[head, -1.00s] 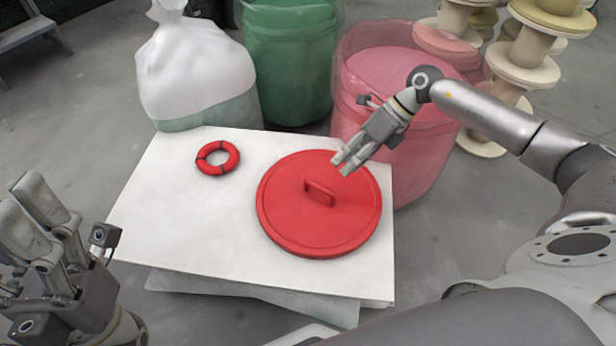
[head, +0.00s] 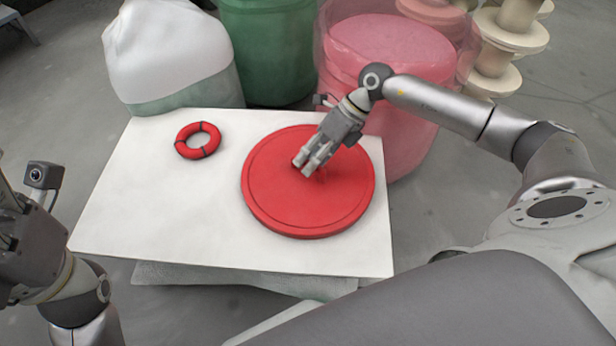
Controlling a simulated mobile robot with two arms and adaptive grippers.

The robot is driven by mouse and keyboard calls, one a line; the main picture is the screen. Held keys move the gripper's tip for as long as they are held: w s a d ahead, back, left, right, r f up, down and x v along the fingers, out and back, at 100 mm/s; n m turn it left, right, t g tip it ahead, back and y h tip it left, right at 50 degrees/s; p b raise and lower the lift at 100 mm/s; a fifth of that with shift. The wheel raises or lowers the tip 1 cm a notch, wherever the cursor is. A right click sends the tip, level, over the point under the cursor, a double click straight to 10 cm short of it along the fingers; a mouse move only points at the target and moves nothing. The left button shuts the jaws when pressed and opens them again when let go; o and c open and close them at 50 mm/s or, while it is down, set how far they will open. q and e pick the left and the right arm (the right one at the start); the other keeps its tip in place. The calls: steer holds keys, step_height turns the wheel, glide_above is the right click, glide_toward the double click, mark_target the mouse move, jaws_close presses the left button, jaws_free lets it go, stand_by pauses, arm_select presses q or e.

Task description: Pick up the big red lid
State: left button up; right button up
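The big red lid (head: 275,205) lies flat on a white board, a round disc with a raised handle near its middle. My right gripper (head: 304,168) is over the lid at the handle, pointing down and to the left. Its two fingers look slightly apart. They hide most of the handle; only a bit of red shows beside them, and I cannot tell whether they touch it. My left gripper (head: 30,243) is at the left edge, away from the lid. Its fingers are mostly cut off by the frame.
A small red ring with dark bands (head: 197,141) lies on the white board (head: 150,215), left of the lid. Behind stand a white bag (head: 165,55), a green bin (head: 265,50) and a pink bin (head: 400,130). Pale spools (head: 497,75) are stacked at the back right.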

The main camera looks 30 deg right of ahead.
steer(key=shift+a+f, duration=0.15)
steer(key=shift+f, duration=0.05)
jaws_close()
steer(key=shift+r, duration=0.1)
stand_by(0.4)
